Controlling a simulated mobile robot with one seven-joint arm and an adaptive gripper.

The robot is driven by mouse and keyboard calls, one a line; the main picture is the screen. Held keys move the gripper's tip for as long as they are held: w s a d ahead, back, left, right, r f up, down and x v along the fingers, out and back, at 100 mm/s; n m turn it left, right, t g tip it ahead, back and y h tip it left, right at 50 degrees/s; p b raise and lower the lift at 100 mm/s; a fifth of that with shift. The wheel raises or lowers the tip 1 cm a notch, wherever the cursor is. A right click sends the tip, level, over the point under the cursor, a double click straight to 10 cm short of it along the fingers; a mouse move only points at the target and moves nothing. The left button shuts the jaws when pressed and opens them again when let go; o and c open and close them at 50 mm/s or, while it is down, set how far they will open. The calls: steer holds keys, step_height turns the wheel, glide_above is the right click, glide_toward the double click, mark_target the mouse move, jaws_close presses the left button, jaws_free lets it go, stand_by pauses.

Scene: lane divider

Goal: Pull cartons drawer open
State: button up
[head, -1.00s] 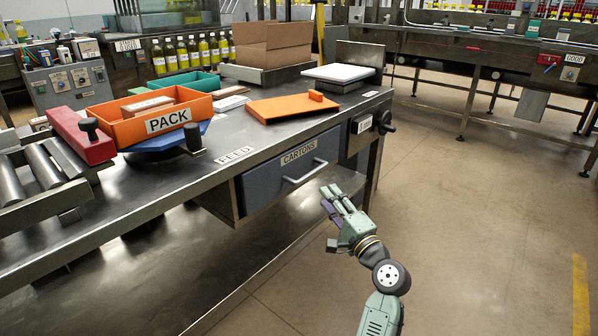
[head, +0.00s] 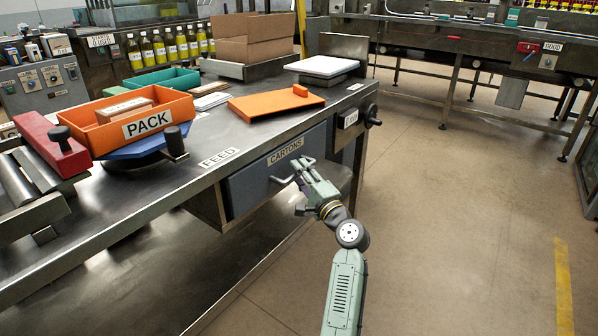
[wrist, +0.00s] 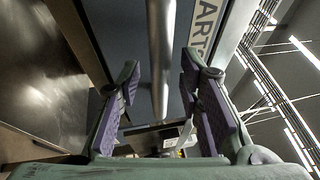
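The cartons drawer (head: 246,188) is a blue-grey front under the metal bench, with a "CARTONS" label (head: 285,152) on it. It looks shut. Its bar handle (head: 281,181) is partly hidden by my gripper in the head view. My gripper (head: 301,172) is at the handle's right part. In the wrist view, my gripper (wrist: 160,78) has its two purple-padded fingers spread. The grey handle bar (wrist: 161,45) runs between them, with a visible gap on each side. I cannot tell exactly how deep the bar sits between the fingers.
The bench top (head: 210,135) carries an orange PACK bin (head: 110,139), an orange board (head: 262,107) and a white plate (head: 320,66). A black knob (head: 373,117) sticks out at the bench's right end. The floor (head: 455,220) to the right is clear.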

steer(key=shift+w+a, duration=0.15)
steer(key=shift+w, duration=0.15)
steer(key=shift+c, duration=0.4)
jaws_close()
stand_by(0.4)
